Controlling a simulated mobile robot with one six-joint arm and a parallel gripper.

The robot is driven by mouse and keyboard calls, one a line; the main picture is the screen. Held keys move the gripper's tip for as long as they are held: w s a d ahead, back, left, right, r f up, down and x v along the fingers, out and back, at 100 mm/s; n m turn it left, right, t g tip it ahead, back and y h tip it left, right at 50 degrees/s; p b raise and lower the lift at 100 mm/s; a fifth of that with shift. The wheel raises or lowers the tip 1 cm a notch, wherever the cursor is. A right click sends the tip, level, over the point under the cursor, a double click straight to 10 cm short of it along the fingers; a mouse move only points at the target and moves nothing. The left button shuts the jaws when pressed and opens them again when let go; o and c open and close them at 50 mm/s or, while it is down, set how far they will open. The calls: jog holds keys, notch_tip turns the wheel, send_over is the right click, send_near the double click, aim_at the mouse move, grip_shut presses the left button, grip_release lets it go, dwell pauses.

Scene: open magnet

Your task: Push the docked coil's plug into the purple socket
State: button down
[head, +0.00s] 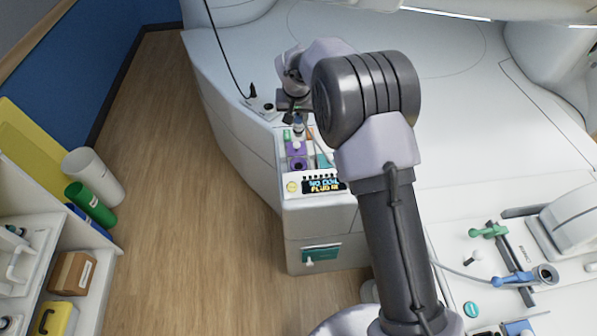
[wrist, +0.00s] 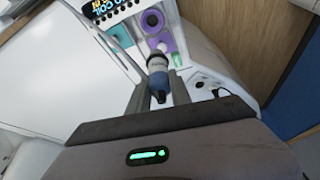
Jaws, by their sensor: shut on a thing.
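My gripper (head: 296,112) is shut on a grey and blue plug (wrist: 157,66), which also shows in the head view (head: 298,128). The plug points toward the connector panel on the corner of the white bed. The purple socket (head: 298,163) is in that panel, and its purple plate also shows in the wrist view (wrist: 153,21). The plug's tip appears just short of the purple plate in the wrist view; whether it touches cannot be told.
A teal socket (head: 322,160) sits beside the purple one. Below them, a display (head: 325,184) reads "NO COIL PLUG IN". A small black-knobbed plate (head: 259,106) lies behind the panel. Shelves with boxes and cylinders stand at the left; the wooden floor between is clear.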

notch_tip(320, 180, down, 14)
jog(key=b, duration=1)
jog(key=shift+r, duration=0.15)
jog(key=shift+f+b, duration=1.65)
jog(key=shift+f, duration=0.1)
jog(key=c, duration=1.1)
grip_release()
jog(key=p+v, duration=0.4)
jog(key=v, duration=1.3)
jog(key=shift+s+r+p, duration=0.15)
jog(key=shift+p, duration=0.15)
